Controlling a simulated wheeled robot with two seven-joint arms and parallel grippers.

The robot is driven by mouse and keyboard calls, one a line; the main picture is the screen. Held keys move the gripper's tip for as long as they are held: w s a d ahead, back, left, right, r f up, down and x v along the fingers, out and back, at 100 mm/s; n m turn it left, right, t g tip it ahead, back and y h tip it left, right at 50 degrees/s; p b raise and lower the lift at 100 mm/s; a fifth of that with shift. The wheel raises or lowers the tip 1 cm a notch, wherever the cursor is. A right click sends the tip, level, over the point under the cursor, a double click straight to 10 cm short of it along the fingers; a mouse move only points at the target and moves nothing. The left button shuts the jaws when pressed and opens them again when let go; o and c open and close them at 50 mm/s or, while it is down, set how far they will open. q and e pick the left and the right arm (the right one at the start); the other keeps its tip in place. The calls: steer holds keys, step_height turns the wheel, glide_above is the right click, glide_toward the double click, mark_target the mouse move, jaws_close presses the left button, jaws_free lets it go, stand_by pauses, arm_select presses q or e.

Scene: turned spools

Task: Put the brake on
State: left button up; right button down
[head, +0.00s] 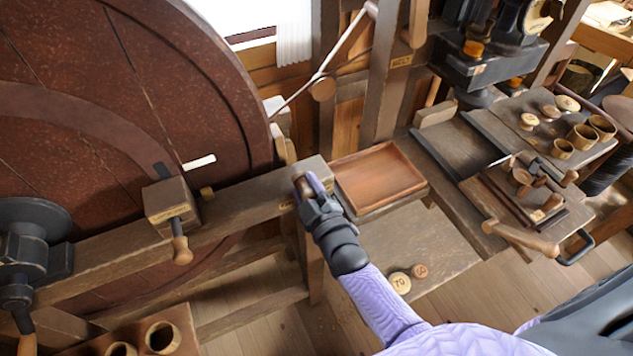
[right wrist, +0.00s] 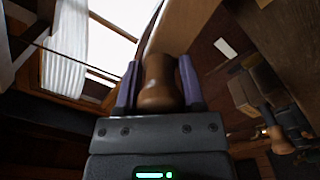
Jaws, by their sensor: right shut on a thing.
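My right gripper (head: 307,183) is at the right end of the long wooden beam (head: 245,205), beside the big wheel. It is shut on a brown turned wooden handle (right wrist: 158,85), which stands between the two purple fingers in the right wrist view. In the head view the gripper mostly covers this handle; only its top shows. I cannot tell from the frames how the handle joins the brake. The large dark red wheel (head: 110,110) fills the left of the head view. My left gripper is not in view.
A wooden block with a handle (head: 172,205) sits on the beam against the wheel. An empty red-brown tray (head: 380,178) lies right of my gripper. Two round tokens (head: 400,283) lie on the lower board. A bench at right holds cups and a small clamp device.

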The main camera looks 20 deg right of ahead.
steer(key=shift+a+f, duration=0.1)
steer(key=shift+f, duration=0.05)
steer(key=c, duration=0.6)
jaws_free()
steer(key=shift+s, duration=0.1)
steer(key=shift+c, duration=0.2)
steer(key=o, duration=0.4)
steer(key=shift+a, duration=0.15)
steer(key=shift+o, duration=0.2)
steer(key=s+d+p, duration=0.1)
steer(key=s, duration=0.8)
steer(key=shift+s, duration=0.4)
